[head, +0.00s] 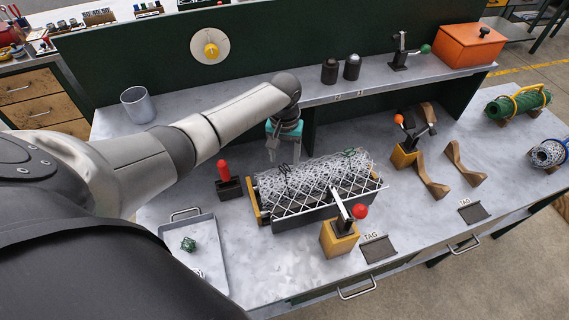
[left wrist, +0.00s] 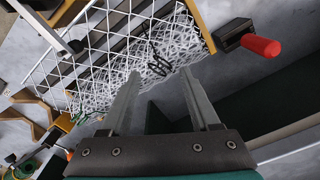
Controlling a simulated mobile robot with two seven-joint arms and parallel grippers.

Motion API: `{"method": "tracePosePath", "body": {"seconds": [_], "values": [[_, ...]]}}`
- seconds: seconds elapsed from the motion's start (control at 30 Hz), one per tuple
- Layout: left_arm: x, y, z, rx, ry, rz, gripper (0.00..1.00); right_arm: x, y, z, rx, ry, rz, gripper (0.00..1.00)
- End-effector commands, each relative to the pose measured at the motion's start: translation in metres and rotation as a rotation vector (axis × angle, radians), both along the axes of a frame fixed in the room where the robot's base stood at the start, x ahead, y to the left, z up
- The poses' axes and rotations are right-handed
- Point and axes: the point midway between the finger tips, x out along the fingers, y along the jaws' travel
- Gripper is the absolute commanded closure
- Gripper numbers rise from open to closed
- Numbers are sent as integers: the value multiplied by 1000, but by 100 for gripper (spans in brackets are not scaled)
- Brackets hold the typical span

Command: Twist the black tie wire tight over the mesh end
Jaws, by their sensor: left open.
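The rolled white mesh (head: 318,178) lies in a cradle on the bench. A black tie wire (head: 285,180) sits over the mesh's left end. In the left wrist view the black wire (left wrist: 158,62) shows as a dark loop on the white mesh (left wrist: 110,75). My left gripper (head: 284,158) hangs behind the left end of the mesh. In the left wrist view its two fingers (left wrist: 160,74) are apart with nothing clearly held, and the wire appears just beyond and between the tips. A green wire (head: 349,156) lies on the mesh's right part. My right gripper is not in view.
A red-handled clamp (head: 224,180) stands left of the mesh, close to my left arm. A red-knobbed lever clamp (head: 341,232) stands in front. A tray (head: 207,232) is at front left. A raised shelf (head: 330,90) runs behind.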

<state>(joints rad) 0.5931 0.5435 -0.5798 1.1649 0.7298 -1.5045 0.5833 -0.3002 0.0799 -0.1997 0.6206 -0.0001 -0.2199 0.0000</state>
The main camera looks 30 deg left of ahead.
Motion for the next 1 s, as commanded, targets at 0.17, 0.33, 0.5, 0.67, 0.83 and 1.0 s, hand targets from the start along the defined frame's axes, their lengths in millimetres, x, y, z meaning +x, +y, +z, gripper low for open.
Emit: {"method": "tracePosePath", "body": {"seconds": [0.17, 0.33, 0.5, 0.67, 0.83, 1.0], "values": [[0, -1, 0, -2, 0, 215, 38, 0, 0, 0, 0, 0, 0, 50], [0, -1, 0, -3, 1, 429, 38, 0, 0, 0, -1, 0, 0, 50], [0, -1, 0, -3, 1, 654, 38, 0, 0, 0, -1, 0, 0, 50], [0, -1, 0, -2, 2, 858, 38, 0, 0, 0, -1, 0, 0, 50], [-1, 0, -28, 1, 4, 908, 38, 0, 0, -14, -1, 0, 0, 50], [0, 0, -39, 0, 1, 905, 38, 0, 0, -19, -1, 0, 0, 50]]}}
